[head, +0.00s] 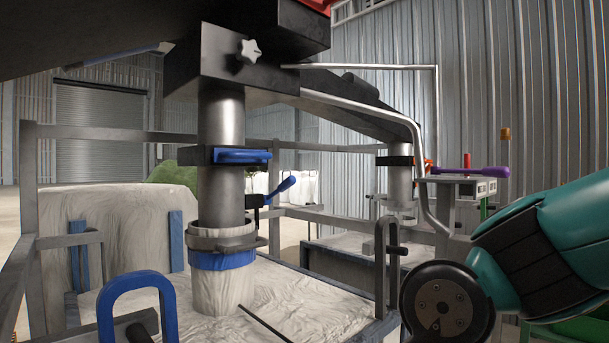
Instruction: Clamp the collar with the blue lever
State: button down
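A steel spout pipe (221,120) hangs down at centre left. A black collar (204,156) is around it, with a flat blue piece (242,156) on its front. A lever with a blue grip (282,187) sticks out up and to the right, lower down beside the pipe; I cannot tell which part it joins. A grey ring (222,240) surrounds the pipe's lower end. The white bag's neck (222,295), with a blue band (222,261), is around or just below that end. My teal arm shows at the right; my gripper is out of view.
A second pipe (400,186) with a black collar stands behind right, near a purple lever (468,170). A bent steel bar (370,108) crosses between. Grey frame rails (340,150) surround the white bag (310,300). A blue loop (138,283) stands front left.

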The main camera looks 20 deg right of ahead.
aim_at(291, 180)
jog(key=k, duration=0.3)
jog(key=z, duration=0.95)
jog(key=i, duration=0.8)
jog(key=u, duration=1.65)
